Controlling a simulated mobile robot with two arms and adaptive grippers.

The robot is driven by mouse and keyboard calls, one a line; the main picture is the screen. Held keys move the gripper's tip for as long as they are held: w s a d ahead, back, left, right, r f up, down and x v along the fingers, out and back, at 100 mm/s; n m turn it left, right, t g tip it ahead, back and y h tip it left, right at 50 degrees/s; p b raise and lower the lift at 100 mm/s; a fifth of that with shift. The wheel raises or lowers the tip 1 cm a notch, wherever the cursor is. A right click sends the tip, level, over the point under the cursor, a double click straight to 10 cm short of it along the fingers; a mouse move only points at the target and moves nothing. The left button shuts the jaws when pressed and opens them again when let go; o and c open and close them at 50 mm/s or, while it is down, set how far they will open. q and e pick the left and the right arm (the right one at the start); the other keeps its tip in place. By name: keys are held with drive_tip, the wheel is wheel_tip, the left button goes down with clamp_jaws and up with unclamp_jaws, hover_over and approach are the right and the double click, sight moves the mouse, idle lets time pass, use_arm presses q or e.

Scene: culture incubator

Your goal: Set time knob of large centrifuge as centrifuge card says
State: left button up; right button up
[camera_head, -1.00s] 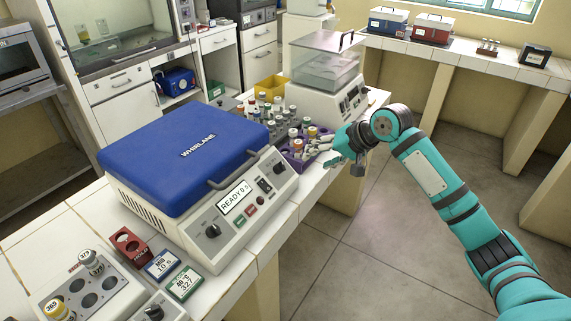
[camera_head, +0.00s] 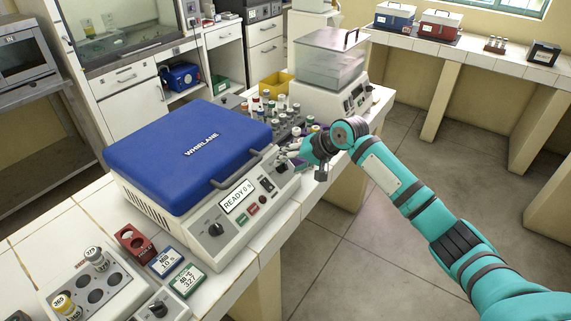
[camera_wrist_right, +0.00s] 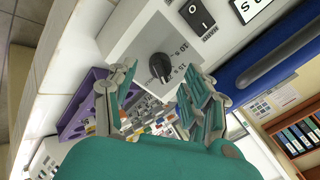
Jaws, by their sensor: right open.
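The large centrifuge (camera_head: 190,150) has a blue shut lid and a white front panel. Its display (camera_head: 237,196) reads READY 0 s. One black knob (camera_head: 216,229) sits at the panel's left end. The time knob (camera_wrist_right: 160,67), marked in seconds, is at the other end, beside a black switch (camera_wrist_right: 197,14). My right gripper (camera_head: 290,158) is open at that end; in the wrist view its fingers (camera_wrist_right: 165,88) are spread below and beside the time knob, with no clear contact. A blue-edged card (camera_head: 166,262) and a green-edged card (camera_head: 187,280) lie in front; their small print is hard to read.
A red holder (camera_head: 132,242) and a white tube device (camera_head: 90,290) stand at the left front. A purple rack (camera_wrist_right: 85,105) and several capped tubes are close by the gripper. A clear-lidded device (camera_head: 330,65) stands behind. The floor to the right is open.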

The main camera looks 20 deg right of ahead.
sight(283, 167)
drive_tip(key=shift+x, duration=1.45)
drive_tip(key=shift+c, duration=0.3)
clamp_jaws()
